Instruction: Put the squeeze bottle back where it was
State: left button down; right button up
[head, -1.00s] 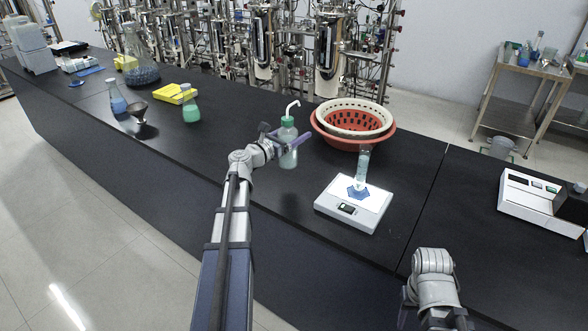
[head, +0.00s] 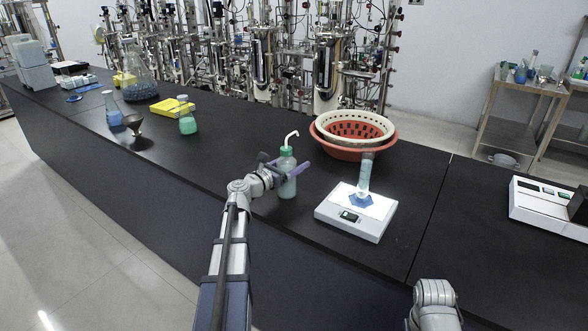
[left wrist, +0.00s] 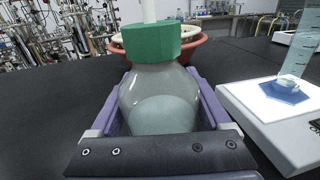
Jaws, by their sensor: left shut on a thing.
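The squeeze bottle (head: 287,187) is translucent, with a green cap and a bent white spout. It is upright between the purple fingers of my left gripper (head: 286,165), which is shut on it. In the left wrist view the bottle (left wrist: 160,98) fills the middle, between the fingers of the gripper (left wrist: 158,125). Its base is hidden there, and I cannot tell whether it touches the bench. The bottle is left of the white balance (head: 340,222). Part of my right arm shows at the lower right, but its gripper is out of view.
Red and white baskets (head: 350,153) are nested behind. The black bench (head: 225,155) is clear around the bottle's left.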

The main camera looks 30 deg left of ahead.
pick_arm(q)
grip_release()
dwell(0.3)
jog(key=shift+r, duration=0.2)
jog(key=v, duration=1.2)
